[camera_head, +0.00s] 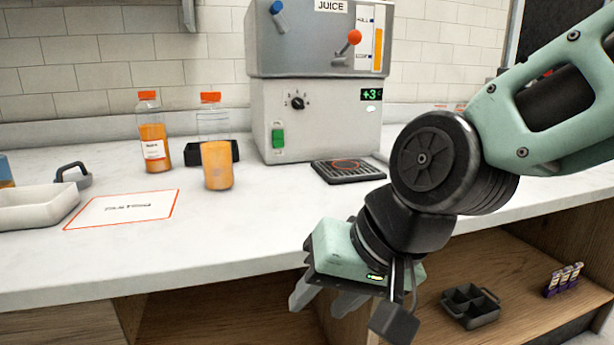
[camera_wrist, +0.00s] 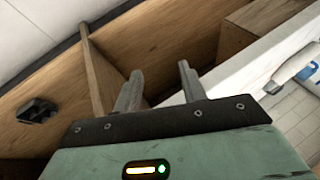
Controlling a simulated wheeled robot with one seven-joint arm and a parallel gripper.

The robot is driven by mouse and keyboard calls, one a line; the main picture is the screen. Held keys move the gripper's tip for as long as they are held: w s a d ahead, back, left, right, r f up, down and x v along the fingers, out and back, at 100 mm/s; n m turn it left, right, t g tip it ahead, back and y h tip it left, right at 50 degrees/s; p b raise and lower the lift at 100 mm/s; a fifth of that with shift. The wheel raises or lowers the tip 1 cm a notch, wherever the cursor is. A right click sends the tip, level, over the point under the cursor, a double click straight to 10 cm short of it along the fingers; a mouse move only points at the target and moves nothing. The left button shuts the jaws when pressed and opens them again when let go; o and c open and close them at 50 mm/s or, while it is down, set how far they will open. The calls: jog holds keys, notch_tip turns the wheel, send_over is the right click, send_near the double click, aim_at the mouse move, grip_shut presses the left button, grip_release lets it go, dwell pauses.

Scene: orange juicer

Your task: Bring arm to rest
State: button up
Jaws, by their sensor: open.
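My gripper (camera_head: 322,300) hangs at the front edge of the white counter, pointing down and to the left in the head view. Its two grey fingers are apart with nothing between them. In the wrist view, the gripper (camera_wrist: 158,90) is open before the wooden shelving under the counter. My arm comes in from the right of the head view, bent at a large dark joint.
The juicer (camera_head: 315,110) stands on the counter (camera_head: 250,225) with a drip tray (camera_head: 347,171) before it. A dark divided caddy (camera_head: 470,305) sits on the lower shelf.

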jog(key=s+d+f+n+g+h+p, duration=0.25)
jog(key=s+d+f+n+h, duration=0.3)
jog(key=s+d, duration=0.55)
notch_tip(320, 180, up, 28)
jog(key=w+d+p, duration=0.1)
jog(key=p, duration=2.6)
jog(key=shift+w+g+y+p, duration=0.25)
jog(key=shift+g+y+p, duration=0.05)
jog(key=shift+g+y, duration=0.05)
jog(key=shift+f+n, duration=0.1)
jog(key=shift+n, duration=0.15)
